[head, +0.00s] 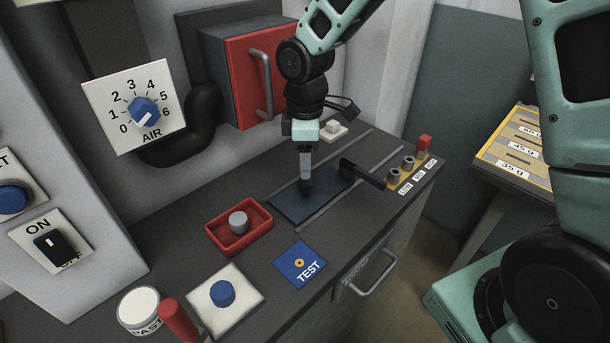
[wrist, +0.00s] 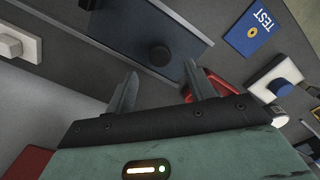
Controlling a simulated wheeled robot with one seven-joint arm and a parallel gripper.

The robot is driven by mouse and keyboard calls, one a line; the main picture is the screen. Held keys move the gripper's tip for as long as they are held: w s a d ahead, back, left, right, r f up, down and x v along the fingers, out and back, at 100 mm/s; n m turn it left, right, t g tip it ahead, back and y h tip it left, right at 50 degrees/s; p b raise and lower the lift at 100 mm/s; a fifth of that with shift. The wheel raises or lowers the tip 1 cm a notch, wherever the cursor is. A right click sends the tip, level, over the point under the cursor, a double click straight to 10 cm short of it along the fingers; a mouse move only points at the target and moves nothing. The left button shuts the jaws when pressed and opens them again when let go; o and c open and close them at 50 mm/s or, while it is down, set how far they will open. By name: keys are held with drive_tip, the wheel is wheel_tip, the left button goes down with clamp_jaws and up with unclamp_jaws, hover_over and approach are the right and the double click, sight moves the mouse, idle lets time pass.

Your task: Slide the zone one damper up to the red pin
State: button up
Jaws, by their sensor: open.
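The damper is a dark blue-grey plate (head: 288,208) lying between two rails on the dark bench top. A black bar (head: 362,174) stands out from its right side toward the row of pins. The red pin (head: 424,143) stands at the far end of that row, past two grey pins. My gripper (head: 306,182) is over the plate, pointing down. In the wrist view my gripper (wrist: 160,86) is open, with nothing between its fingers. A round black knob (wrist: 160,55) on the plate (wrist: 130,28) shows just beyond the fingertips. In the head view the fingers largely hide this knob.
A red tray (head: 213,233) with a grey knob and a blue TEST plate (head: 290,270) lie nearer. A blue button on a white plate (head: 248,298) and a red upright handle (head: 178,320) stand at the front. A red door (head: 248,80) is behind. The rails beyond the plate look clear.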

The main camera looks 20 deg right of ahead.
sight(305, 181)
wheel_tip(305, 181, down, 6)
drive_tip(key=shift+r, duration=0.15)
clamp_jaws()
drive_tip(key=w+d+p, duration=0.2)
drive_tip(key=d, duration=0.4)
drive_tip(key=w+d+p, duration=0.2)
drive_tip(key=w+d, duration=0.1)
drive_tip(key=d, duration=0.3)
drive_tip(key=w+d+p, duration=0.2)
drive_tip(key=d, duration=0.4)
drive_tip(key=shift+w+d, duration=0.2)
drive_tip(key=shift+w, duration=0.1)
unclamp_jaws()
drive_tip(key=shift+r, duration=0.1)
wheel_tip(305, 181, up, 17)
drive_tip(key=b, duration=0.2)
drive_tip(key=shift+r, duration=0.15)
